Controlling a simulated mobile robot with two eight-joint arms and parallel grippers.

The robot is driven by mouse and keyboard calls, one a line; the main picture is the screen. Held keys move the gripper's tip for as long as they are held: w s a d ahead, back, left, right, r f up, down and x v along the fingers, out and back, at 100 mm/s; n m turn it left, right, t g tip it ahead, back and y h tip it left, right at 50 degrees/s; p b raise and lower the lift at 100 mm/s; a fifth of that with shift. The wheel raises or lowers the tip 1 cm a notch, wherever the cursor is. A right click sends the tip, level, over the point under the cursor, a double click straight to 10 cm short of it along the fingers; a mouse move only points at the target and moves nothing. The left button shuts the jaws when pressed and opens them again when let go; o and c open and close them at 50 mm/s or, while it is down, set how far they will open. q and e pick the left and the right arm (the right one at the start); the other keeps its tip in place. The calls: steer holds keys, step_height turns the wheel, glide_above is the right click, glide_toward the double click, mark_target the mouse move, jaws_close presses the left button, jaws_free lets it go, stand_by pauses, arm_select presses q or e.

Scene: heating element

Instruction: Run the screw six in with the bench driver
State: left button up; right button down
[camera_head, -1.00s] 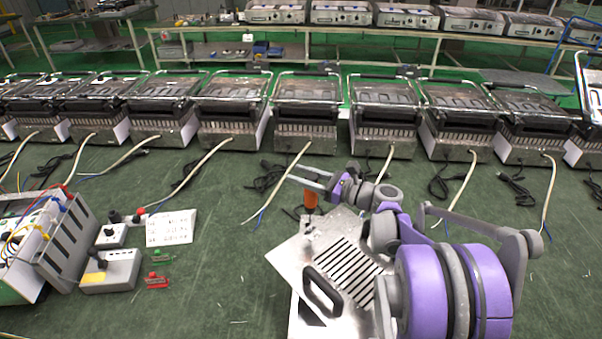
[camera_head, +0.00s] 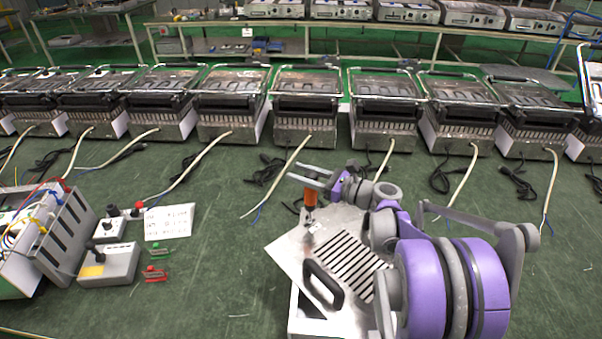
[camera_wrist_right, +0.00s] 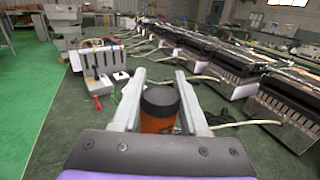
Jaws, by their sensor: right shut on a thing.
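My right gripper (camera_head: 311,184) is shut on the orange bench driver (camera_head: 310,198), held upright above the upper left part of a slotted metal plate (camera_head: 345,238). The driver's shaft points down to the plate near its upper corner; I cannot tell whether its tip touches a screw. In the right wrist view the driver's black cap and orange body (camera_wrist_right: 158,108) sit between the two fingers. Screw six is too small to make out. My left gripper is not in view.
A grey test box (camera_head: 108,266), a white label card (camera_head: 168,222) and red and green clips (camera_head: 154,274) lie at the left. A row of grill units (camera_head: 305,105) with loose cables stands behind.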

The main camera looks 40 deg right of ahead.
steer(key=shift+f+b, duration=0.6)
steer(key=shift+f, duration=0.2)
stand_by(1.2)
steer(key=shift+r, duration=0.1)
step_height(320, 180, up, 5)
steer(key=p, duration=0.3)
steer(key=shift+p, duration=0.3)
stand_by(0.5)
